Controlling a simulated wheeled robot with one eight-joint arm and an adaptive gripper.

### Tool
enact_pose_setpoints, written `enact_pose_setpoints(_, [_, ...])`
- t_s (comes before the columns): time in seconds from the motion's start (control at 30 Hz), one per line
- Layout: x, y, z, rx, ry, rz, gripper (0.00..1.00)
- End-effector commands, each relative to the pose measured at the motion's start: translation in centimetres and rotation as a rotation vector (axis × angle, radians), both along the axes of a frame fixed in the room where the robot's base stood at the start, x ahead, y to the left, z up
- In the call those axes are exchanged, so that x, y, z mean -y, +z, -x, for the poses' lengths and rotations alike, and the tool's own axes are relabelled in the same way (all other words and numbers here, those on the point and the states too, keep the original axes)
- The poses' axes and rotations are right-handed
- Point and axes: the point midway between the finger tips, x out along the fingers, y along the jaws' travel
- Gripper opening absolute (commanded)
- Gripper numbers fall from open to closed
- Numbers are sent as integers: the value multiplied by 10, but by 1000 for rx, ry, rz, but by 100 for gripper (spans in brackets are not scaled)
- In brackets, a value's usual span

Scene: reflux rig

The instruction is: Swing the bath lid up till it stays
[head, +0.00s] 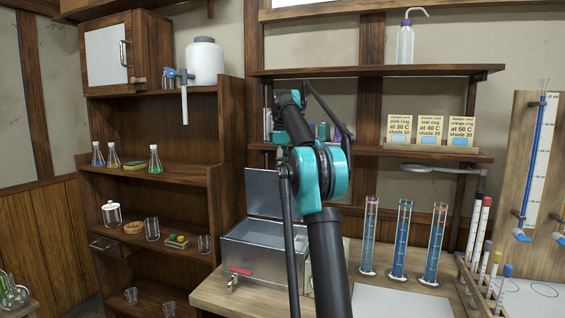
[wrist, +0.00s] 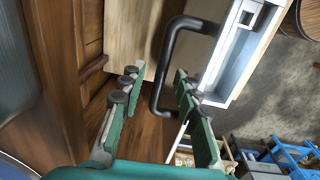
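The metal bath (head: 262,262) sits on the bench in the head view, with a small tap at its front. Its grey lid (head: 270,190) stands raised at the back of the bath, and the box below shows open. My arm covers the right side of both. In the wrist view my gripper (wrist: 160,85) has its two green fingers spread apart. A black U-shaped handle (wrist: 163,65) passes between them, with room visible beside the fingers. It meets a silver-grey edge (wrist: 236,60), but I cannot tell for sure that this is the lid. I cannot make out the gripper in the head view.
Tall cylinders with blue liquid (head: 402,240) stand right of my arm on the bench (head: 220,290). A wooden shelf unit (head: 180,175) with flasks stands at left. Wall shelves with cards (head: 430,130) are above the bench. Blue frames (wrist: 290,155) lie lower right in the wrist view.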

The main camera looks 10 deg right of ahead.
Motion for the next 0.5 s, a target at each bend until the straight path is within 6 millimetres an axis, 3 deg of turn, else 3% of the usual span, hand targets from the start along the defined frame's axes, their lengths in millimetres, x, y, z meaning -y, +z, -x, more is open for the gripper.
enact_pose_setpoints(0.3, [-2,42,2,1,1,-1,32])
enact_pose_setpoints(0.5, [-3,56,1,1,1,-1,32])
